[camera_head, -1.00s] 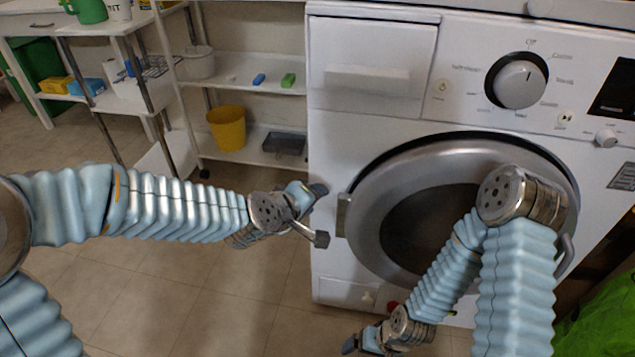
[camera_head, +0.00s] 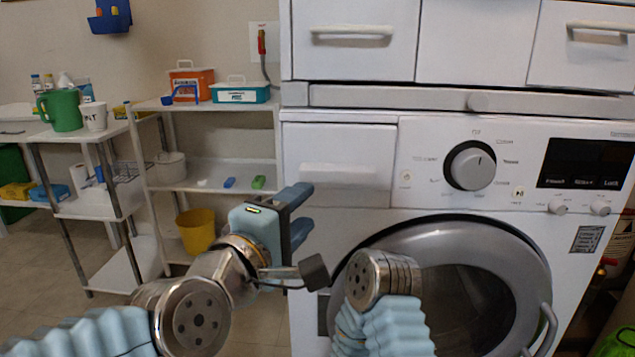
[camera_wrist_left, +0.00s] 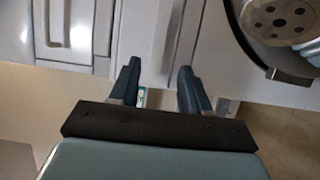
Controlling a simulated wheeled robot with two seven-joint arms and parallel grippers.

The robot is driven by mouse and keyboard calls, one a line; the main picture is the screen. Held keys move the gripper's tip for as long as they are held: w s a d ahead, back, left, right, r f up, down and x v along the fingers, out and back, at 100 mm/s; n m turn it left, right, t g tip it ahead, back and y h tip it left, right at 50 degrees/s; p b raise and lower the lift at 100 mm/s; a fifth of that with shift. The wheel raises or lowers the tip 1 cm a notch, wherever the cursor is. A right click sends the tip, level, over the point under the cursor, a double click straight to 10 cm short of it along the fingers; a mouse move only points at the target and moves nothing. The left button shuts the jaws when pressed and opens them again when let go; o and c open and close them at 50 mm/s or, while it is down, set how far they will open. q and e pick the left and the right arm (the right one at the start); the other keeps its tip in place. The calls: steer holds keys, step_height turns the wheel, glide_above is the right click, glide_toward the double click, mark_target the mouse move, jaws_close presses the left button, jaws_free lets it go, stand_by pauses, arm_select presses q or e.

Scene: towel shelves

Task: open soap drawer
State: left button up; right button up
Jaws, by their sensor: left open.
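The soap drawer (camera_head: 340,150) is the white panel at the top left of the washing machine front, in the head view. It looks shut, flush with the front. Its pale handle (camera_head: 343,178) runs across its lower part. My left gripper (camera_head: 304,212) is open and empty, just below and left of the drawer handle in the picture. Its two fingers point towards the machine and appear apart from the handle. In the left wrist view, the open fingers (camera_wrist_left: 160,88) face white panels. My right gripper is out of sight; only its arm shows.
The round washer door (camera_head: 470,290) is below, with my right arm in front. The control knob (camera_head: 470,166) is right of the drawer. A ledge (camera_head: 420,98) and upper drawers (camera_head: 355,40) are above. A shelf rack (camera_head: 215,175) with a yellow bin (camera_head: 196,230) stands left.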

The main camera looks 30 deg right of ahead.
mark_target(337, 180)
arm_select(q)
steer(key=p+x, duration=0.2)
steer(key=x, duration=0.9)
steer(key=shift+w+d, duration=0.2)
steer(key=shift+d, duration=0.05)
steer(key=shift+f, duration=0.1)
jaws_close()
